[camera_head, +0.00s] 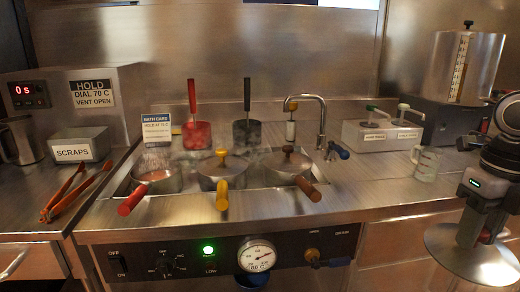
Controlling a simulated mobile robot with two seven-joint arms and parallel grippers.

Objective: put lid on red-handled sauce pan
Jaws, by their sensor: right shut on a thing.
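The red-handled sauce pan (156,176) sits uncovered in the left place of the bath, with its red handle (132,200) pointing to the front left. Its contents look reddish-brown. My right gripper (482,236) is at the right edge of the view, pointing down. It is shut on the red knob of a round metal lid (462,262). The lid hangs roughly level in front of the counter's right part, far to the right of the pan. The gripper partly hides the knob. My left gripper is not in view.
Lidded pans with a yellow handle (222,195) and a brown handle (308,188) stand beside the red one. A tap (321,125), red ladle (193,120), black ladle (247,122) and bath card (157,128) rise behind. A glass jug (426,165) stands right; orange tongs (72,190) lie left.

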